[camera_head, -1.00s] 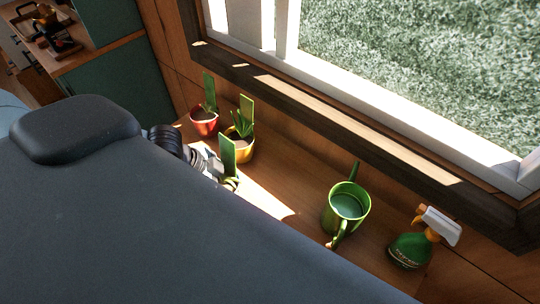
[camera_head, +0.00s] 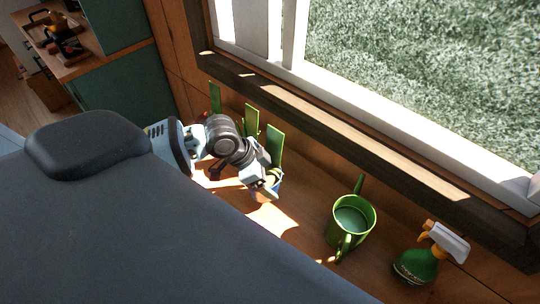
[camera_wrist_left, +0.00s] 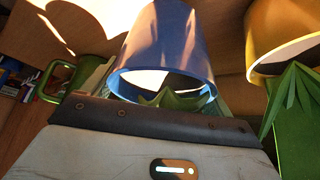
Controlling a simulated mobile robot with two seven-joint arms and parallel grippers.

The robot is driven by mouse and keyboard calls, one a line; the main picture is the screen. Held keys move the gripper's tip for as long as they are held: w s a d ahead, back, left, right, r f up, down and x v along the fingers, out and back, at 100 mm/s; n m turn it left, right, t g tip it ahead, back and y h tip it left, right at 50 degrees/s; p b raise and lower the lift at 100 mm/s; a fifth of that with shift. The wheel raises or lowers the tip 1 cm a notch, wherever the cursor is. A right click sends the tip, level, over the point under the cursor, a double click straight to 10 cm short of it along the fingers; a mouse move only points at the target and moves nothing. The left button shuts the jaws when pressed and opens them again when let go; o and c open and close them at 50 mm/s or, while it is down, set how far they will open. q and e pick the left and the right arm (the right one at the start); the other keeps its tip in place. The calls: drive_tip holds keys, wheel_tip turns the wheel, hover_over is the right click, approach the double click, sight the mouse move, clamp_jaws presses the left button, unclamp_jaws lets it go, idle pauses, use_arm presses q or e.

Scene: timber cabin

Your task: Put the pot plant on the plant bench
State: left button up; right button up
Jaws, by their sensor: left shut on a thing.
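My left gripper (camera_head: 268,187) is shut on a pot plant with a blue pot (camera_wrist_left: 165,40) and a tall green card (camera_head: 275,147). In the left wrist view the pot's rim and spiky green leaves (camera_wrist_left: 178,101) show just beyond the gripper. The pot is over or on the wooden bench (camera_head: 300,215) under the window; I cannot tell whether it touches the wood.
A green watering can (camera_head: 351,222) and a green spray bottle (camera_head: 417,266) stand to the right. Other pot plants with green cards (camera_head: 251,117) are behind my arm; a yellow pot (camera_wrist_left: 285,35) shows in the wrist view. The window frame (camera_head: 340,140) runs behind.

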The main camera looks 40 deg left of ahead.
sight(270, 183)
use_arm(q)
drive_tip(key=shift+w+d+r, duration=0.1)
drive_tip(key=shift+w, duration=0.15)
drive_tip(key=shift+w+d+f, duration=0.1)
drive_tip(key=shift+w+f, duration=0.05)
drive_tip(key=shift+f, duration=1.65)
drive_tip(key=shift+f, duration=0.1)
use_arm(e)
drive_tip(key=shift+f, duration=0.1)
use_arm(q)
drive_tip(key=o, duration=1.1)
drive_tip(key=shift+c, duration=0.2)
drive_tip(key=shift+p+v, duration=0.55)
drive_tip(key=shift+v, duration=5.5)
use_arm(e)
drive_tip(key=shift+w+d+r, duration=0.15)
drive_tip(key=shift+w+r, duration=0.3)
drive_tip(key=shift+r, duration=0.35)
